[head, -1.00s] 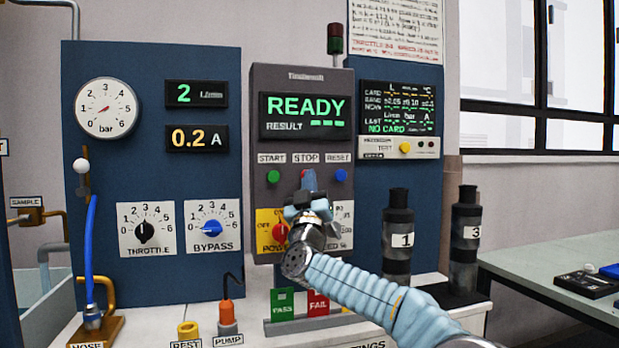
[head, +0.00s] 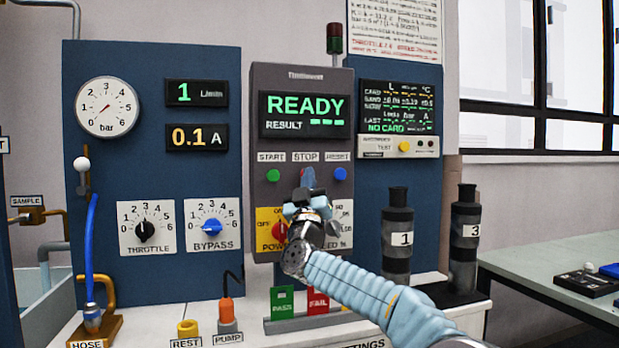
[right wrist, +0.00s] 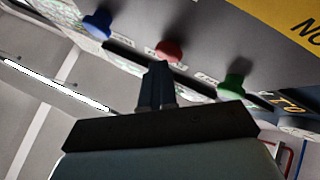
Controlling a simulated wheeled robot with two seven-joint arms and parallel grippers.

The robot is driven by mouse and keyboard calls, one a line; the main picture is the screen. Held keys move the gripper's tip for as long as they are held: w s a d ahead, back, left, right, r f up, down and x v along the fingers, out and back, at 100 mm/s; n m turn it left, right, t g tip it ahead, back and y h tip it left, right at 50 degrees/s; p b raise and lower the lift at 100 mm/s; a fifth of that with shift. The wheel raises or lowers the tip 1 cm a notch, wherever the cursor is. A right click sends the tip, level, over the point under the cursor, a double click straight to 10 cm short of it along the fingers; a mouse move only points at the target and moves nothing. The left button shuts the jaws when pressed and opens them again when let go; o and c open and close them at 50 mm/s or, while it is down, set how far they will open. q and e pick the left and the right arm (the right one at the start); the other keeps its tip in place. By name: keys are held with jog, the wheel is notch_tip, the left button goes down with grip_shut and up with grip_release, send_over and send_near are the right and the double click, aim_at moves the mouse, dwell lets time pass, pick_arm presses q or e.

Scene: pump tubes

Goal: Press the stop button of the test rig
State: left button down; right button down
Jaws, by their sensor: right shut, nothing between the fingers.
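The test rig panel (head: 262,90) stands upright and its screen reads READY. The red stop button (right wrist: 168,50) sits between the blue reset button (right wrist: 97,24) and the green start button (right wrist: 233,85) in the right wrist view. In the head view the stop button is mostly hidden behind my right gripper (head: 308,178), below the STOP label. My right gripper is shut and empty. Its fingertips (right wrist: 157,68) are right at the stop button; I cannot tell whether they touch it. My left gripper is not in view.
The start button (head: 273,175) and reset button (head: 341,174) flank the gripper closely. Below are the power knob (head: 280,232) and the PASS (head: 282,302) and FAIL (head: 318,302) cards. Dark cylinders 1 (head: 397,225) and 3 (head: 465,215) stand at right.

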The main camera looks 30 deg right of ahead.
jog(key=shift+d+r, duration=0.1)
jog(key=s+b, duration=0.1)
jog(key=s+a+b, duration=0.1)
jog(key=s+b, duration=0.2)
jog(key=s, duration=0.1)
jog(key=shift+s+a+f+b, duration=0.2)
jog(key=shift+s+f+b, duration=0.05)
jog(key=shift+b, duration=0.05)
dwell(0.8)
